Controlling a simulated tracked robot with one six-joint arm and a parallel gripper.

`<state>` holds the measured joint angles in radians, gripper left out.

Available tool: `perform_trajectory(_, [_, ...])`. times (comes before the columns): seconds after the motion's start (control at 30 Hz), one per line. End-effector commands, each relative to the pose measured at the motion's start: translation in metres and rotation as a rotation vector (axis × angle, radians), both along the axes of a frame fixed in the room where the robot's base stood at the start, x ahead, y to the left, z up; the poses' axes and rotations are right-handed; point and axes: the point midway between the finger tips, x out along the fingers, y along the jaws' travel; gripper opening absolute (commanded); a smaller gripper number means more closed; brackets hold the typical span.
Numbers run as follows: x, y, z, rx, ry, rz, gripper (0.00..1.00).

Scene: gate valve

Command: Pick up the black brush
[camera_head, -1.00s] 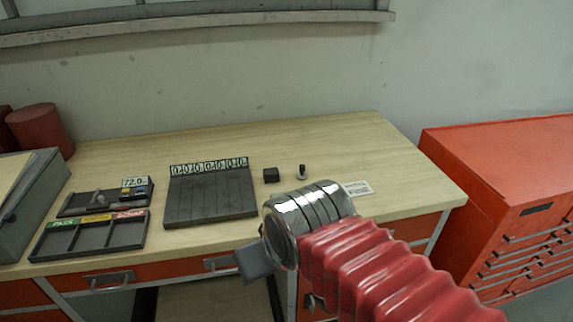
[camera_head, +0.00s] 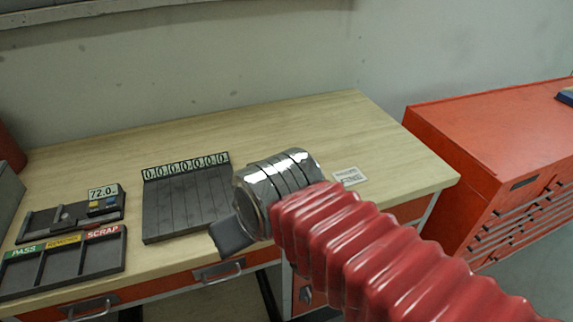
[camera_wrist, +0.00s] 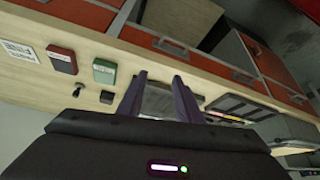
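A small dark upright object (camera_wrist: 77,90), narrow at one end, stands on the bench in the wrist view and may be the black brush; it is too small to be sure. A small black block (camera_wrist: 107,97) sits beside it. In the head view both are hidden behind my arm. My gripper (camera_wrist: 160,76) is open, its two fingers apart with nothing between them. It is above the bench front, to the right of both objects in the wrist view. Part of my gripper (camera_head: 230,236) shows in the head view, over the front edge of the slotted tray.
A red box (camera_wrist: 61,59) and a green box (camera_wrist: 104,71) stand near the small objects. A slotted dark tray (camera_head: 185,203), a PASS/SCRAP tray (camera_head: 75,262), a gauge tray (camera_head: 68,218) and a white card (camera_head: 349,176) are on the bench. The bench back is clear.

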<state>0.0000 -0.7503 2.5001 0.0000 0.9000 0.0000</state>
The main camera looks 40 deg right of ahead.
Motion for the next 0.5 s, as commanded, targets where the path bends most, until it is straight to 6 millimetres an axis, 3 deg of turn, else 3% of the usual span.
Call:
perform_trajectory(0.2, [0.007, -0.004, 0.006, 0.001, 0.013, -0.014, 0.48])
perform_trajectory(0.5, [0.048, -0.033, 0.037, 0.009, 0.092, -0.101, 0.48])
